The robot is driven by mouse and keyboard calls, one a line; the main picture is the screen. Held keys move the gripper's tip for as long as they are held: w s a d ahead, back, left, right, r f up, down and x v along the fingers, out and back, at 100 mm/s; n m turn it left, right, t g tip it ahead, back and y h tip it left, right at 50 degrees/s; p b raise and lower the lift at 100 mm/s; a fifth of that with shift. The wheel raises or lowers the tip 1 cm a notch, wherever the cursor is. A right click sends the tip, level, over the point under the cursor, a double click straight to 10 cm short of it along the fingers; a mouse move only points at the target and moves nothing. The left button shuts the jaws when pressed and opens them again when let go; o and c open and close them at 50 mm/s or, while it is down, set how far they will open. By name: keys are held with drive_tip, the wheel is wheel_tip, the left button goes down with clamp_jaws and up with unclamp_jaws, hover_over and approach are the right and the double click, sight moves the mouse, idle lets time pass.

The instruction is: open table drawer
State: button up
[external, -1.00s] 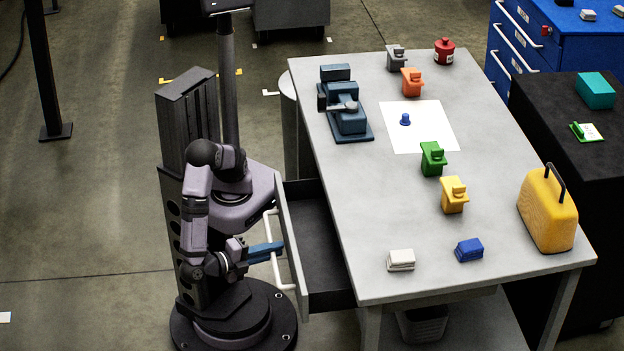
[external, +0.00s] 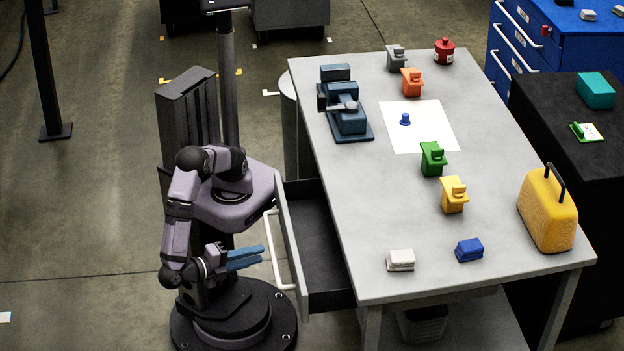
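The table drawer (external: 325,262) stands pulled out from the left side of the grey table (external: 375,225). Its dark inside shows and looks empty. Its white handle (external: 275,255) is a long bar on the drawer's front panel. My gripper (external: 262,256) has blue fingers and is just left of the handle. The two fingers are spread a little apart with nothing between them. They look clear of the handle bar.
On the table are a dark blue vise-like machine (external: 347,115), green (external: 432,158) and yellow (external: 453,195) clamps, a white block (external: 401,260), a blue block (external: 469,249) and a yellow case (external: 547,210). A blue cabinet (external: 560,40) stands at the back right.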

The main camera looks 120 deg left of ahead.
drive_tip(key=shift+s+d+r, duration=0.1)
drive_tip(key=shift+s+d, duration=0.05)
drive_tip(key=shift+d, duration=0.2)
drive_tip(key=shift+o, duration=0.6)
drive_tip(key=shift+o, duration=0.8)
drive_tip(key=w+a+r+m+g+h+p, duration=0.3)
drive_tip(key=r+g+h+p, duration=0.4)
drive_tip(key=p, duration=1.5)
drive_tip(key=r+h, duration=0.1)
drive_tip(key=h, duration=0.2)
drive_tip(key=shift+a+g, duration=0.3)
drive_tip(key=shift+g, duration=0.1)
